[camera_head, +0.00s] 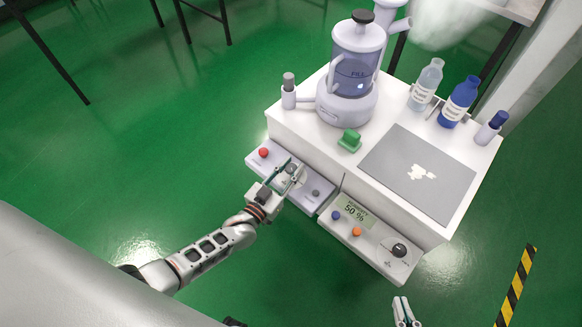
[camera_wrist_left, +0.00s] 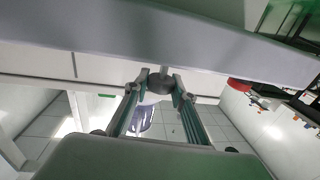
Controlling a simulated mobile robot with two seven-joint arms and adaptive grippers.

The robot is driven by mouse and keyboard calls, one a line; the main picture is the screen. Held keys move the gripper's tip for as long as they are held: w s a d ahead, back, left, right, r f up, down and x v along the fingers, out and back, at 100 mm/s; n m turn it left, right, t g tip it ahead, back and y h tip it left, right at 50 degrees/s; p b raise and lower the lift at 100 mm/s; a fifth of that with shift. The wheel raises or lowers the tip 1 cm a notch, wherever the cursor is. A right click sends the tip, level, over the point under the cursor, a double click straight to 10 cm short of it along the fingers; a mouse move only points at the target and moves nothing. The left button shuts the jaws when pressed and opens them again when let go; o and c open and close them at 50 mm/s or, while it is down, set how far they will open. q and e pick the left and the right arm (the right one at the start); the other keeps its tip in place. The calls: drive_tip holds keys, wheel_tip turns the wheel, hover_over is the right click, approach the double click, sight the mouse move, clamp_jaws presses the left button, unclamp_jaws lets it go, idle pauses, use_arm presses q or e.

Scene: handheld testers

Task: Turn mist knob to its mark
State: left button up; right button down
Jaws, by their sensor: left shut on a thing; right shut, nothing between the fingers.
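A control panel (camera_head: 318,190) on the left front of the white cabinet carries a red button, a round knob and a small grey knob (camera_head: 316,193). My left gripper (camera_head: 294,171) is shut on the round knob, largely hidden by the fingers in the head view. In the left wrist view, the dark round knob (camera_wrist_left: 160,83) sits between the fingertips (camera_wrist_left: 160,90). No label or mark near it is readable, so I cannot tell its angle. A second panel has a black knob (camera_head: 399,250). My right gripper (camera_head: 401,301) is shut and empty, low in the head view.
The red button (camera_head: 264,153) is left of my left gripper. The second panel shows "50 %" on a display (camera_head: 355,211) beside blue and orange buttons. A humidifier (camera_head: 351,90), green piece (camera_head: 350,140), bottles and grey mat (camera_head: 390,160) are on the cabinet.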

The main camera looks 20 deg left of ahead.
use_arm(q)
drive_tip(key=o, duration=1.1)
drive_tip(key=v, duration=1.2)
drive_tip(key=shift+a, duration=0.1)
drive_tip(key=shift+r, duration=0.1)
